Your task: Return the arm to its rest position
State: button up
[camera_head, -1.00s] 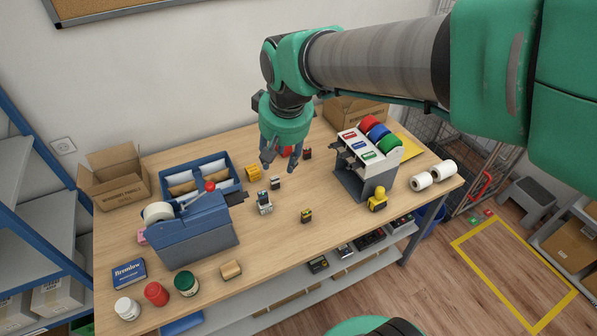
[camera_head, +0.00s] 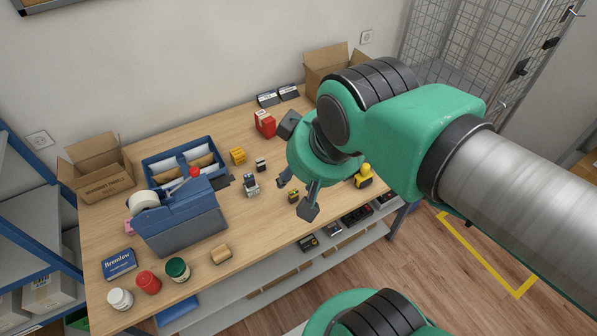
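My arm, green and grey, reaches in from the right over the wooden counter (camera_head: 258,222). My gripper (camera_head: 296,194) hangs above the counter, right of its middle, with two dark fingers spread apart. It is open and I see nothing held in it. A small yellow and black block (camera_head: 293,196) shows on the counter behind the gap between the fingers. My wrist and forearm hide the right part of the counter, including where the rack with coloured rolls stood.
A blue tape dispenser (camera_head: 180,228) and a blue tray (camera_head: 222,160) stand at left. A red box (camera_head: 265,123) and an open carton (camera_head: 330,68) are at the back. A yellow figure (camera_head: 363,176) stands close to my wrist. Jars line the front left edge.

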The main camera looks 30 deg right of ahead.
notch_tip(320, 180, down, 6)
jog(key=b, duration=0.6)
jog(key=shift+f, duration=0.1)
